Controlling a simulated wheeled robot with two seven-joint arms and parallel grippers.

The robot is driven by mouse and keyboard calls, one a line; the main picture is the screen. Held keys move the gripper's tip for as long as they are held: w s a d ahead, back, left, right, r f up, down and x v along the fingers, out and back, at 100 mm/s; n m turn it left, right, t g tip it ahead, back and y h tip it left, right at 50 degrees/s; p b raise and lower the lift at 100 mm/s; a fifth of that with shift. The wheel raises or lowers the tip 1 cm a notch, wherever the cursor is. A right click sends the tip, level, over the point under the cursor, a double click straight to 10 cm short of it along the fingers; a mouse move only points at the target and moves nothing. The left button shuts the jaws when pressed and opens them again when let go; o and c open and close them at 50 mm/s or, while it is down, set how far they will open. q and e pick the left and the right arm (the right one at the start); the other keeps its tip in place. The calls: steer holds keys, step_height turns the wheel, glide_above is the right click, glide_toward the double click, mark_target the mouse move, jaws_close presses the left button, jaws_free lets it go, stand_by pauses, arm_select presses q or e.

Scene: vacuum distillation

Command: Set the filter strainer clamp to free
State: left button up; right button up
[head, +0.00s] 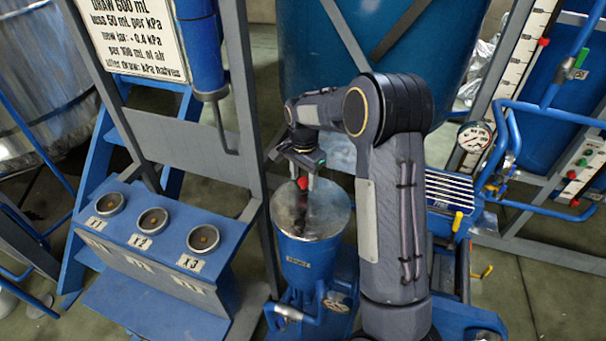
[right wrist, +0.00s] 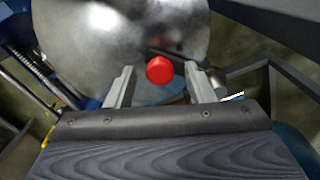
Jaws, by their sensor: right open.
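The strainer is a blue vessel (head: 308,262) with a round metal lid (head: 330,212), standing in the middle of the head view. A red knob (head: 302,183), which looks like the clamp's handle end, shows above the lid. My right gripper (head: 305,178) is over the lid's far left part, pointing down. In the right wrist view its two fingers (right wrist: 160,85) are apart, with the red knob (right wrist: 159,69) between or just beyond their tips. I cannot tell whether they touch it. The metal lid (right wrist: 100,40) fills the upper part of that view. My left gripper is not in view.
A blue stand with three round sockets (head: 152,220) is at left, beside a grey frame post (head: 245,100). A large blue tank (head: 400,40) stands behind. A pressure gauge (head: 474,137) and blue pipes are at right. Open floor (head: 540,280) shows at lower right.

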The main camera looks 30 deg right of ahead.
steer(key=shift+f, duration=0.1)
jaws_close()
stand_by(0.3)
